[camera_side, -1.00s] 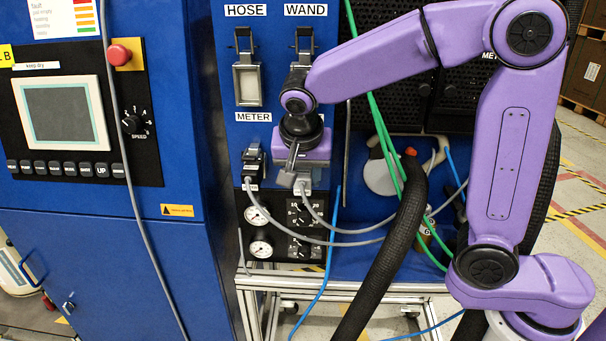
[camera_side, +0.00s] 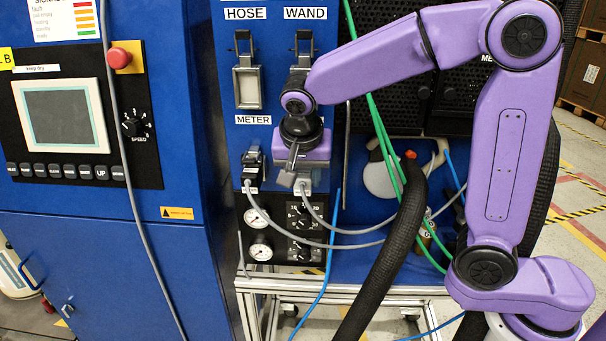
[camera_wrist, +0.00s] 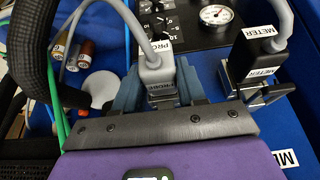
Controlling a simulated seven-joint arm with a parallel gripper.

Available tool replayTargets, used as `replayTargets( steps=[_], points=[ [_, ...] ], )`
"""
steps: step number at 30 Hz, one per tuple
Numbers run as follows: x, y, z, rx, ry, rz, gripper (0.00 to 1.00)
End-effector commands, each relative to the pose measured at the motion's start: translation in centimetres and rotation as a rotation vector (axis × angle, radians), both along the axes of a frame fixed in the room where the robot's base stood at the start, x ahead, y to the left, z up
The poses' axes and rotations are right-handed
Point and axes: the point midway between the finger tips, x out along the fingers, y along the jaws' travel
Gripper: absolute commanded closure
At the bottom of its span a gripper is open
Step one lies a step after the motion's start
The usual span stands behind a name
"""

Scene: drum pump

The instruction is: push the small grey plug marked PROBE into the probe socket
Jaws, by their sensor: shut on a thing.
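The small grey plug marked PROBE (camera_wrist: 155,72) is between the blue-grey fingers of my gripper (camera_wrist: 158,85) in the wrist view, with its grey cable arching up and away. A partly covered label reading PRO (camera_wrist: 163,45) is on the panel just beyond the plug. In the side view, my gripper (camera_side: 301,179) is shut on the plug at the blue panel, right of the METER plug. The probe socket is hidden behind the plug and gripper, so I cannot tell how far in the plug is.
A black METER plug (camera_wrist: 264,56) with a metal latch sits close to the right in the wrist view. Gauges (camera_side: 259,233) and knobs (camera_side: 301,232) are below. Grey cables, green lines (camera_side: 385,140) and a thick black hose (camera_side: 385,262) run nearby.

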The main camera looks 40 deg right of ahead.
Motion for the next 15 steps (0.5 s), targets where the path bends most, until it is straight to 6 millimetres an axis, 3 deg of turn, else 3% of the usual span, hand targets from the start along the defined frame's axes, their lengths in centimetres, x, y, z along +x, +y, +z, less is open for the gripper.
replayTargets(
  steps=[13, 14, 15],
  points=[
    [0.26, -0.25, 0.02, -0.001, -0.002, 0.000, 0.96],
    [0.27, -0.25, 0.03, -0.001, -0.002, 0.000, 0.53],
    [0.26, -0.26, 0.03, 0.000, -0.002, -0.001, 0.40]
  ],
)
